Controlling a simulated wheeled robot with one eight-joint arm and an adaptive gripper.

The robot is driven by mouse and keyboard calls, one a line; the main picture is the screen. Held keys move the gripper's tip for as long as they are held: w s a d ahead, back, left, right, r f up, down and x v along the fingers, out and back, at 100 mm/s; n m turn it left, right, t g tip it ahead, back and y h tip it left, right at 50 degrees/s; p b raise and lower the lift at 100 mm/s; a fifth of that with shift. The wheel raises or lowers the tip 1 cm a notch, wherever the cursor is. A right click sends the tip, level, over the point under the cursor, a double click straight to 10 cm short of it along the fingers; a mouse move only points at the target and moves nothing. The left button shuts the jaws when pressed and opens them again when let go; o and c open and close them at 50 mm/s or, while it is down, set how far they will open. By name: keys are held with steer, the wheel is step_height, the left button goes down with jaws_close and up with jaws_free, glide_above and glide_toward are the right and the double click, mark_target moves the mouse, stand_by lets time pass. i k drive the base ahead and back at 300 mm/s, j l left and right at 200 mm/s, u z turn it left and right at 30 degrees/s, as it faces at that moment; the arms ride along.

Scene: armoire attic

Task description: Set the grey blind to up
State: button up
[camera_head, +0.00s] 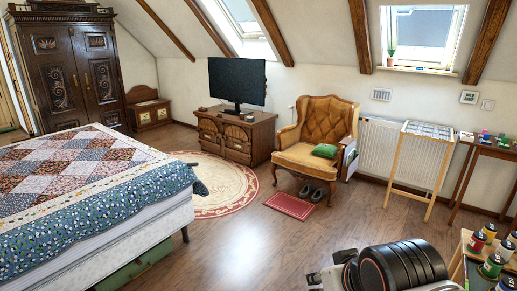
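A grey blind (424,27) hangs in the right roof window (458,38) and covers much of its upper pane. A brighter strip shows below it. A second greyish blind (240,12) shows in the left roof window (262,49), cut by the top edge of the picture. I cannot tell which of the two the task means.
A side table (490,148) and paint jars (490,265) are at right. A bed (80,190) fills the left. The middle floor is mostly clear.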

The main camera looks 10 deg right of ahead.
mark_target(425, 47)
steer(key=i+j+z, duration=0.1)
steer(key=i, duration=0.35)
steer(key=i+j+z, duration=0.15)
steer(key=i+j, duration=0.15)
steer(key=i, duration=0.15)
steer(key=i+l+z, duration=0.1)
steer(key=i+z, duration=1.05)
steer(key=i, duration=0.95)
steer(key=i+j+z, duration=0.15)
steer(key=i, duration=1.85)
steer(key=i+l+u, duration=0.1)
steer(key=i+u, duration=0.15)
steer(key=i, duration=0.25)
steer(key=i+l+u, duration=0.3)
steer(key=i, duration=0.2)
